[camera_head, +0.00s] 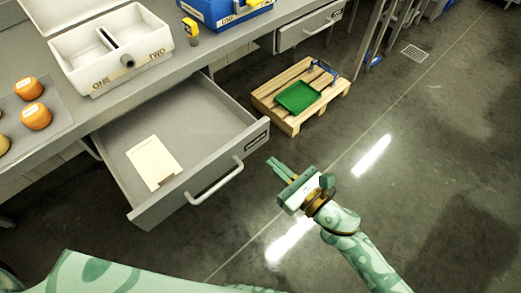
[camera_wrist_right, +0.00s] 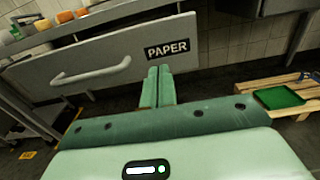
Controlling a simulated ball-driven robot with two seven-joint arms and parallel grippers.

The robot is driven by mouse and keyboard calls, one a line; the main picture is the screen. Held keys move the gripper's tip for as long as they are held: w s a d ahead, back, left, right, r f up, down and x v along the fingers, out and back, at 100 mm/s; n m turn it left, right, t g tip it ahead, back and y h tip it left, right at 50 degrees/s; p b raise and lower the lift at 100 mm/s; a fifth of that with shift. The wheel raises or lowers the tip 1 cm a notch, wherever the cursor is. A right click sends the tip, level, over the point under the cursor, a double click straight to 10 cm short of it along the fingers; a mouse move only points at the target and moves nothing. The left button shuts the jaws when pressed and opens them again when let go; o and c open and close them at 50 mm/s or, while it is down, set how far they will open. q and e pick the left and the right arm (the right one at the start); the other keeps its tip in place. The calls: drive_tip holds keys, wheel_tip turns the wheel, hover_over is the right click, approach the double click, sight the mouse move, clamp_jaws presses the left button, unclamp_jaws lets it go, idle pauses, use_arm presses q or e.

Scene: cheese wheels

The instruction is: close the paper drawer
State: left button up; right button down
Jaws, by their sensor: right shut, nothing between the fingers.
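The paper drawer (camera_head: 215,174) is pulled out from under the counter in the head view, with a pale sheet or pad (camera_head: 153,162) lying inside it. Its front has a bar handle (camera_head: 216,184) and a dark label. In the right wrist view the drawer front (camera_wrist_right: 112,62) reads PAPER, and the handle (camera_wrist_right: 90,76) is left of the label. My right gripper (camera_head: 276,166) is shut and empty, in front of the drawer's right end and apart from the handle. In the wrist view its fingers (camera_wrist_right: 158,72) point at the front just below the label. My left gripper is not in view.
A two-part white bin (camera_head: 125,65), orange cheese wheels (camera_head: 36,116) and a blue bin (camera_head: 222,12) stand on the counter. A wooden pallet (camera_head: 290,122) with a green tray (camera_head: 298,97) lies on the floor beyond the drawer. The floor at right is mostly clear.

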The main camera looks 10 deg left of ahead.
sight(252, 144)
drive_tip(key=x, duration=0.6)
drive_tip(key=shift+b, duration=0.3)
